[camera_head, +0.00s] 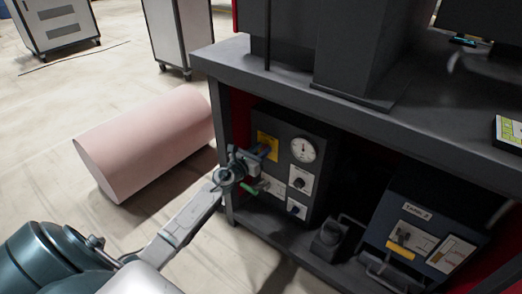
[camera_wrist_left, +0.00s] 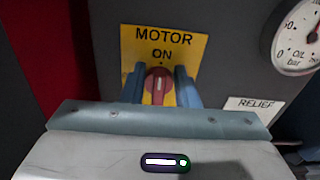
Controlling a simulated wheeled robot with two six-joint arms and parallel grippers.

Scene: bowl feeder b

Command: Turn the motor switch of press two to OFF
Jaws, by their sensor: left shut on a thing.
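The motor switch (camera_wrist_left: 158,86) is a red rotary knob with a pale line on a yellow plate (camera_wrist_left: 190,48) lettered MOTOR ON, in the left wrist view. The line points nearly up, towards ON. My left gripper (camera_wrist_left: 160,88) has its blue fingers on both sides of the knob and is shut on it. In the head view the yellow plate (camera_head: 265,141) is on the dark control box (camera_head: 318,150) under the bench, and my left gripper (camera_head: 268,152) reaches it from the left; the knob is hidden there. My right gripper is not in view.
An oil gauge (camera_head: 303,150) and smaller knobs (camera_head: 300,183) sit right of the switch. The bench top (camera_head: 300,92) overhangs the box. A dark blue unit (camera_head: 425,235) stands further right.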

